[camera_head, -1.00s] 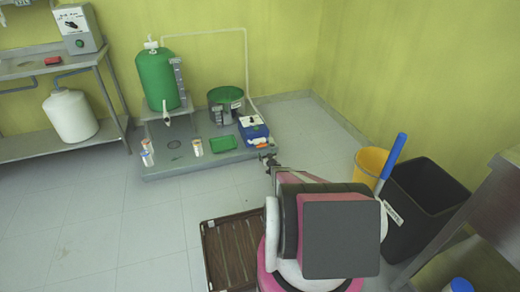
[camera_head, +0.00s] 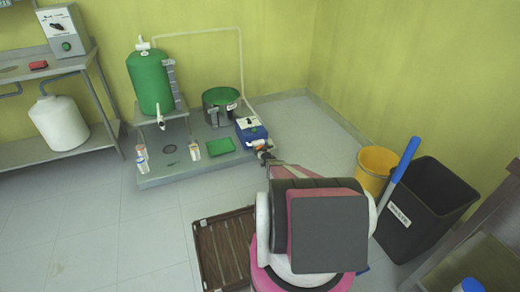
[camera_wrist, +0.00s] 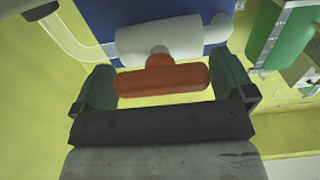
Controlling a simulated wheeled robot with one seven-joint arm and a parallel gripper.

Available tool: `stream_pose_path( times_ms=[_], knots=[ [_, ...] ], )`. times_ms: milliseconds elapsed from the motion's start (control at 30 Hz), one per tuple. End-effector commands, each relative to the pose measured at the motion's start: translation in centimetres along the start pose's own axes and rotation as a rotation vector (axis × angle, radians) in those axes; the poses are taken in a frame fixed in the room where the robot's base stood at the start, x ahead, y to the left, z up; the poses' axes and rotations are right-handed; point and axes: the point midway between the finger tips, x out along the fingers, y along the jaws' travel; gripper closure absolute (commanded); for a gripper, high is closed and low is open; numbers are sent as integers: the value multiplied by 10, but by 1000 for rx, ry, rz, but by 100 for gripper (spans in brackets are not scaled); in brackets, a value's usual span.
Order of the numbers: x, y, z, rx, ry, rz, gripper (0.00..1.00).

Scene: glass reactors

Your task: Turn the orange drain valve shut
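The orange drain valve handle (camera_wrist: 160,79) is a short T-shaped bar on a white pipe fitting (camera_wrist: 165,37) at a blue-sided unit. In the wrist view it lies crosswise between the two dark green fingers of my gripper (camera_wrist: 162,68). The fingers are spread wide, one at each end of the bar. I cannot tell whether either finger touches it. In the head view, my gripper (camera_head: 267,157) is at the front of the blue and white unit (camera_head: 252,131), and the orange handle (camera_head: 259,145) is a small patch there, partly hidden by the gripper.
The unit stands on a low grey platform (camera_head: 175,177) with a green tank (camera_head: 151,82), a green-lidded pot (camera_head: 219,103), a green tray (camera_head: 221,146) and small bottles. A yellow bucket (camera_head: 375,166) and a black bin (camera_head: 428,207) stand right of my arm. A brown slatted crate (camera_head: 222,250) lies on the floor.

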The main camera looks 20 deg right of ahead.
Motion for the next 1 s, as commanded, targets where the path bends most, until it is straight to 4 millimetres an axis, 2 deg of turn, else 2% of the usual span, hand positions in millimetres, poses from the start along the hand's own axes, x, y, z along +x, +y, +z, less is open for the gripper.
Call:
stream_pose_path(
  times_ms=[33,100,567,1000],
  knots=[
    [0,0,0,0,0,0,13],
    [0,0,0,0,0,0,35],
    [0,0,0,78,0,0,34],
    [0,0,0,443,0,1,34]
  ],
)
